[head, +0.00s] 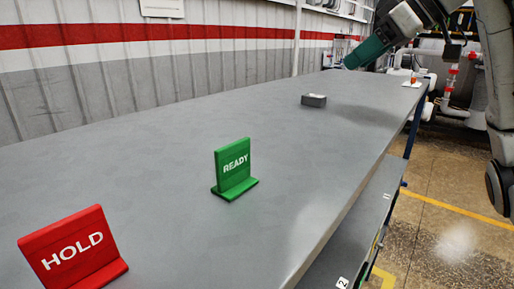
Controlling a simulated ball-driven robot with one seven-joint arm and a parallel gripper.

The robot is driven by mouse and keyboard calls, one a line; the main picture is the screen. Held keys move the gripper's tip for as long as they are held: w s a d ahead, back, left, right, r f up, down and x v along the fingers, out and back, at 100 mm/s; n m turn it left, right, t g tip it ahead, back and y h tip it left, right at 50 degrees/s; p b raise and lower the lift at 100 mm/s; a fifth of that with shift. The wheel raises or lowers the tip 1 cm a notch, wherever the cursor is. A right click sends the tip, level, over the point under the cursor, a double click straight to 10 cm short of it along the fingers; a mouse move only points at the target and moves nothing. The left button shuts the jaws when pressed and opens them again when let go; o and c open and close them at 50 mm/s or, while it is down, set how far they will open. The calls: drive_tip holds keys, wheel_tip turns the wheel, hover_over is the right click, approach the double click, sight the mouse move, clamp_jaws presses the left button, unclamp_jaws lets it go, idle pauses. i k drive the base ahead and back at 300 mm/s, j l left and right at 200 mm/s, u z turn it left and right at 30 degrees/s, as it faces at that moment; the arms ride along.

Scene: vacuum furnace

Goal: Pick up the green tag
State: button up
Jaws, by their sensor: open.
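The green tag (234,168) stands upright on its flat foot on the grey table, near the middle of the head view, with "READY" in white on its face. My gripper (349,63) is at the top right, above the far part of the table, well behind and to the right of the tag. It is open and apart from the tag, and its fingertips show only small.
A red "HOLD" tag (73,250) stands at the front left of the grey table (130,165). A small dark grey block (314,100) lies farther back. A small orange item (413,78) stands on a white patch at the far right. The table around the green tag is clear.

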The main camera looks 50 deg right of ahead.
sight(232, 162)
drive_tip(key=k+j, duration=0.75)
drive_tip(key=j, duration=0.25)
drive_tip(key=k+j, duration=0.4)
drive_tip(key=j, duration=0.1)
